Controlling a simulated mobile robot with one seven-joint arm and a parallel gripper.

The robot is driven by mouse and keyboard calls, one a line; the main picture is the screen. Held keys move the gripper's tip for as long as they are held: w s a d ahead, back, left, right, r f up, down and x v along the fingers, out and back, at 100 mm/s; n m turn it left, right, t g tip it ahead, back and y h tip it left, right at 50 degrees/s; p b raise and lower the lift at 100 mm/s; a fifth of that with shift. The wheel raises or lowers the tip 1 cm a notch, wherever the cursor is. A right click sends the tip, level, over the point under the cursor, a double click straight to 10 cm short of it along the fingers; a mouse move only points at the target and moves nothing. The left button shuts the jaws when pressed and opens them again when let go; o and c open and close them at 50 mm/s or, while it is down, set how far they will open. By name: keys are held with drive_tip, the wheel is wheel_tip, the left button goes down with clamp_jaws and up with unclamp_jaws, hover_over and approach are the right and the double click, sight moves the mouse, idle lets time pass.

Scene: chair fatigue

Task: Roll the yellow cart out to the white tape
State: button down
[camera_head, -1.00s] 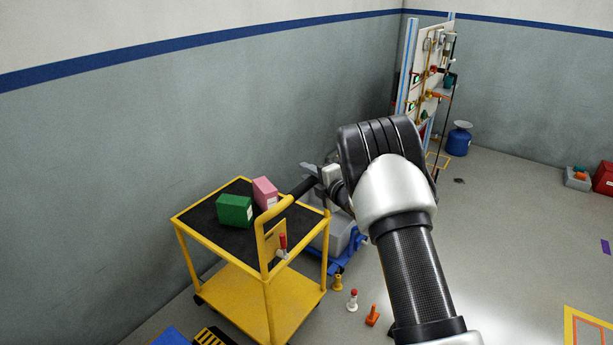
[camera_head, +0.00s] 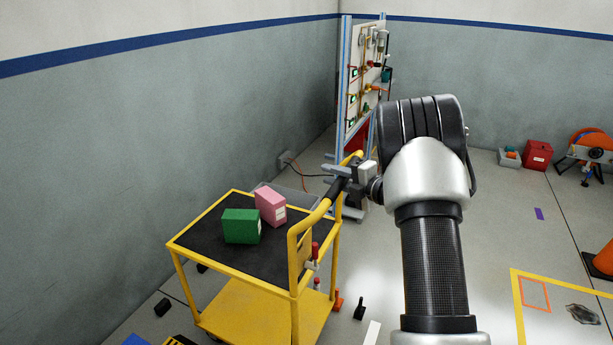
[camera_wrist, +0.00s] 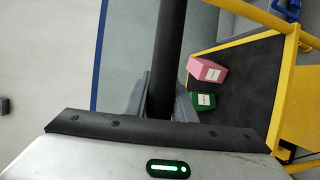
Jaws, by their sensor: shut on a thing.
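The yellow cart (camera_head: 245,318) stands at the lower left of the head view, with a black top mat and a lower yellow shelf. A green box (camera_head: 241,226) and a pink box (camera_head: 270,206) stand on its top. My gripper (camera_head: 346,182) is shut on the black grip of the cart's handle (camera_head: 334,190). In the wrist view the dark handle bar (camera_wrist: 166,60) passes between the fingers. A short white strip, perhaps the white tape (camera_head: 372,333), lies on the floor right of the cart, partly cut off by the frame.
The grey wall (camera_head: 150,130) runs close along the cart's left. A panel with pipes and gauges (camera_head: 365,75) stands behind it. Small orange (camera_head: 338,300) and black (camera_head: 360,308) objects are on the floor beside the cart. Open floor lies right, with a yellow-taped square (camera_head: 515,300) and an orange cone (camera_head: 603,262).

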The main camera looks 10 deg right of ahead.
drive_tip(key=s+d+b, duration=0.1)
drive_tip(key=s+d, duration=0.4)
drive_tip(key=d, duration=0.3)
drive_tip(key=s+d+b, duration=0.2)
drive_tip(key=s+d, duration=0.4)
drive_tip(key=d, duration=0.3)
drive_tip(key=shift+s, duration=0.1)
drive_tip(key=c, duration=1.5)
unclamp_jaws()
drive_tip(key=p+v, duration=0.2)
drive_tip(key=v, duration=1.5)
drive_tip(key=shift+s, duration=0.25)
